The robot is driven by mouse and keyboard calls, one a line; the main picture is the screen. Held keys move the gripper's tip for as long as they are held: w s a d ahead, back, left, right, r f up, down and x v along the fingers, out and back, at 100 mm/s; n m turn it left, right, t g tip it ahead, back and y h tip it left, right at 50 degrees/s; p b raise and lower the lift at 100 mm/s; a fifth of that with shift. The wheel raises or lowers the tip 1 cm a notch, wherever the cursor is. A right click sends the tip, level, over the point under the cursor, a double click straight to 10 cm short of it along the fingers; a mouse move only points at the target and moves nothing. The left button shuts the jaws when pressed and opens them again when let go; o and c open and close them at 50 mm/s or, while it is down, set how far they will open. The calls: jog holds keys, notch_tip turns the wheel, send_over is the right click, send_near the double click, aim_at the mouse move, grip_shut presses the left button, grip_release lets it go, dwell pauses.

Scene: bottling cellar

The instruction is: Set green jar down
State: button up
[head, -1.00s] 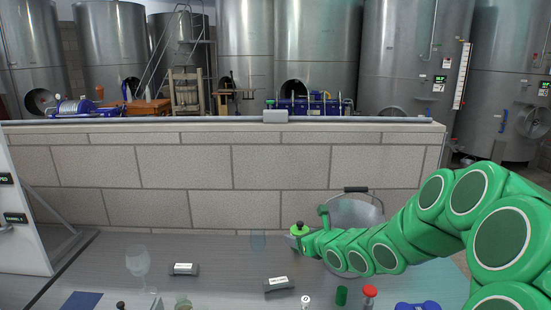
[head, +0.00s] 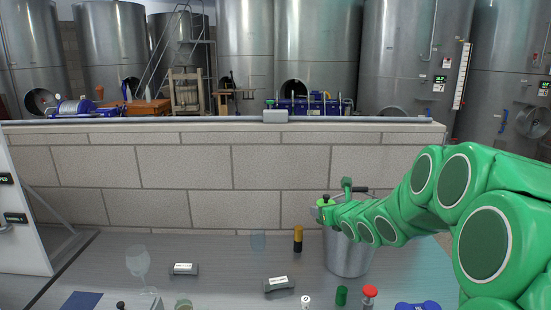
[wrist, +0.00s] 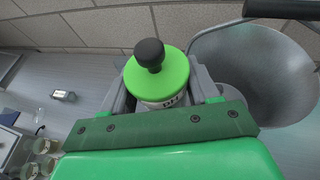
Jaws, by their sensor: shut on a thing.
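The green jar has a bright green lid with a black knob and a pale, lettered body; in the wrist view the green jar (wrist: 172,76) stands between my fingers. My gripper (wrist: 160,92) is shut on it, one finger on each side. In the head view the jar's green lid (head: 325,200) shows small at the end of my arm, by my gripper (head: 326,213). The jar is held up in the air, near the left rim of a metal bucket (head: 348,258). The jar's underside is hidden in both views.
In the wrist view the bucket (wrist: 245,60) is right of the jar. A yellow-and-black object (head: 298,239) stands left of the bucket. A wine glass (head: 138,262), two labelled blocks (head: 184,269) (head: 279,285), and small items at the front edge share the counter. A block wall (head: 180,190) stands behind.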

dwell(0.4)
jog(key=s+a+f+n+g+y, duration=0.1)
jog(key=a+f+n+y, duration=0.1)
jog(key=a+f, duration=0.4)
jog(key=s+a+f+n+g+y, duration=0.1)
jog(key=a+f+n+g+y, duration=0.2)
jog(key=a, duration=0.6)
jog(key=n+g+y, duration=0.2)
jog(key=n+y, duration=0.1)
jog(key=n, duration=0.1)
send_over(242, 303)
notch_tip(242, 303, down, 10)
jog(key=shift+w+a+f, duration=0.1)
jog(key=shift+w+f, duration=0.05)
jog(key=shift+f, duration=3.2)
jog(key=shift+f, duration=0.1)
jog(key=o, duration=1.1)
jog(key=shift+o, duration=0.2)
jog(key=v, duration=1.2)
